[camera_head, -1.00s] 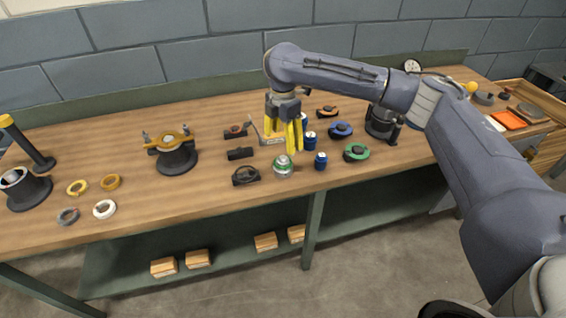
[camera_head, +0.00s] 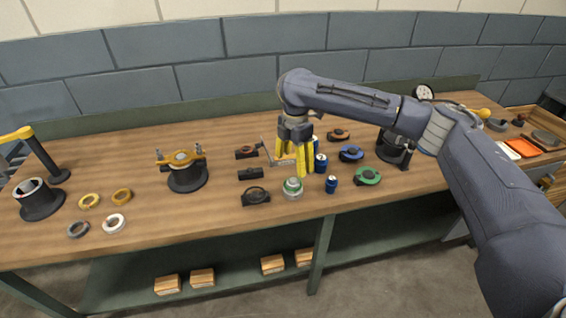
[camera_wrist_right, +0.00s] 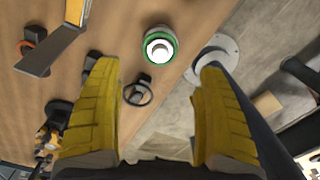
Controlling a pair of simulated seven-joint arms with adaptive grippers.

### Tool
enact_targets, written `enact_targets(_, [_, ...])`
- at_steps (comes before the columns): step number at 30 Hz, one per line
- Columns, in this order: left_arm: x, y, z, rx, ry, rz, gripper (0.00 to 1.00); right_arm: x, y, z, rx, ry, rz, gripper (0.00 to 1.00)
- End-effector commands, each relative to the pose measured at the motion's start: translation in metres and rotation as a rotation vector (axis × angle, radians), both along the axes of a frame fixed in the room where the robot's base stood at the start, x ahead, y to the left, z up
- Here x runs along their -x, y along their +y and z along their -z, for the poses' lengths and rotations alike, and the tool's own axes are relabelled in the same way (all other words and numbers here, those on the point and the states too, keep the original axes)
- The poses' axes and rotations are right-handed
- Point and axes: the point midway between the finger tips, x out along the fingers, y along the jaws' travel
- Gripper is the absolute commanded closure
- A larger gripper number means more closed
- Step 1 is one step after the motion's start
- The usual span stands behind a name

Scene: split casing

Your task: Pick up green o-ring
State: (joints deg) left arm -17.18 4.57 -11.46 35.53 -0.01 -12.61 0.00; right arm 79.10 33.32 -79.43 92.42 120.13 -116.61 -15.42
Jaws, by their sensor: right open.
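A green o-ring (camera_head: 292,183) sits around a small silver cylinder (camera_head: 292,195) near the front edge of the workbench. In the right wrist view the green o-ring (camera_wrist_right: 146,50) circles the cylinder's bright round top (camera_wrist_right: 160,46), ahead of my fingers. My right gripper (camera_head: 295,173) has yellow fingers spread apart and pointing down, just above and behind the cylinder in the head view. In the right wrist view my right gripper (camera_wrist_right: 160,70) is open with nothing between its fingers. I cannot tell whether a finger touches the cylinder. My left gripper is not in view.

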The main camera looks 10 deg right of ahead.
Motion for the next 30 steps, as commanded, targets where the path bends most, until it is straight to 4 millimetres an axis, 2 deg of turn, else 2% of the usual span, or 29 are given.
enact_targets(7, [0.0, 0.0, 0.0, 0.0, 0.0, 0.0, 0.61, 0.0, 0.0, 0.0, 0.0, 0.0, 0.0, 0.25])
enact_targets(9, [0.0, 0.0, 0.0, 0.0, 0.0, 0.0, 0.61, 0.0, 0.0, 0.0, 0.0, 0.0, 0.0, 0.18])
enact_targets(17, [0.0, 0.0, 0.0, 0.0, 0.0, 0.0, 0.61, 0.0, 0.0, -0.001, 0.0, -0.001, 0.0, 0.18])
enact_targets(20, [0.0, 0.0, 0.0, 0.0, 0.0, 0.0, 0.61, -0.004, 0.0, -0.01, 0.0, -0.016, 0.0, 0.18])
enact_targets(25, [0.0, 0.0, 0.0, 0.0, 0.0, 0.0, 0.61, -0.016, -0.005, -0.042, 0.019, -0.064, 0.0, 0.18])
enact_targets(30, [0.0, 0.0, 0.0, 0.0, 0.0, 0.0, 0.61, -0.018, -0.007, -0.066, 0.019, -0.078, 0.221, 0.18])
